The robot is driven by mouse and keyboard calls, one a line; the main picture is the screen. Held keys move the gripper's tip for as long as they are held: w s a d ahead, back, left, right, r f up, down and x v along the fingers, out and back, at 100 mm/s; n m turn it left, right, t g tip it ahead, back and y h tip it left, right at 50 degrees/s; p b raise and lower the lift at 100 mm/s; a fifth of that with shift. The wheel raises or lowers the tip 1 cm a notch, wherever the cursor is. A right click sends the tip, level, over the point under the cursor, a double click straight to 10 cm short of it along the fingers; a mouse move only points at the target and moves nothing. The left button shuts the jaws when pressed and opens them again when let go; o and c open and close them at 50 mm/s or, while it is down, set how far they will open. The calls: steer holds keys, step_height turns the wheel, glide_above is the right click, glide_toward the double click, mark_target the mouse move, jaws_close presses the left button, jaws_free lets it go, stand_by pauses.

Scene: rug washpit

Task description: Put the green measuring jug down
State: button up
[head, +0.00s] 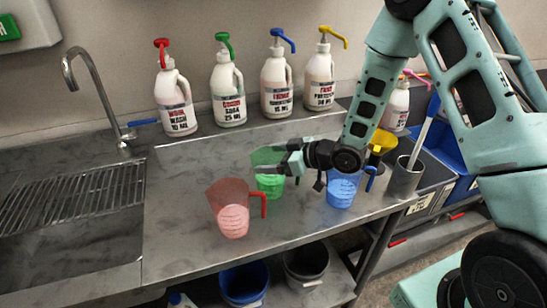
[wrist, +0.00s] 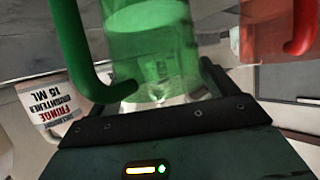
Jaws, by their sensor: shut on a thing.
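The green measuring jug (head: 270,186) is over the metal counter (head: 180,240), between the red jug (head: 233,208) and the blue jug (head: 342,190). It looks upright. My gripper (head: 275,168) reaches it from the right and is shut on it, hiding part of its side. In the wrist view the green jug (wrist: 150,45) fills the space between my fingers, with its handle (wrist: 72,55) to the left. I cannot tell whether its base touches the counter.
Several pump bottles (head: 228,95) stand along the back ledge. A sink with a drying rack (head: 75,205) is at the left. A metal cylinder (head: 405,178) stands at the counter's right end. Buckets (head: 245,283) are below. Bare counter lies left of the red jug.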

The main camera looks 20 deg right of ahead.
steer(key=shift+f, duration=0.1)
steer(key=o, duration=1.7)
steer(key=shift+s+d+r, duration=0.15)
steer(key=shift+d+r, duration=0.05)
steer(key=shift+d, duration=0.1)
steer(key=b+v, duration=0.2)
steer(key=v, duration=0.9)
steer(key=s+a+r+m+g+h, duration=0.1)
steer(key=s+a+r+g+h, duration=0.2)
steer(key=s+a+g+h, duration=0.65)
steer(key=shift+y, duration=0.25)
steer(key=s+a+r, duration=0.1)
steer(key=s, duration=0.4)
steer(key=s+a, duration=0.2)
steer(key=s, duration=0.3)
steer(key=s+a+r, duration=0.1)
steer(key=s+a, duration=0.1)
steer(key=s, duration=0.4)
steer(key=shift+s+r, duration=0.1)
steer(key=shift+r, duration=0.2)
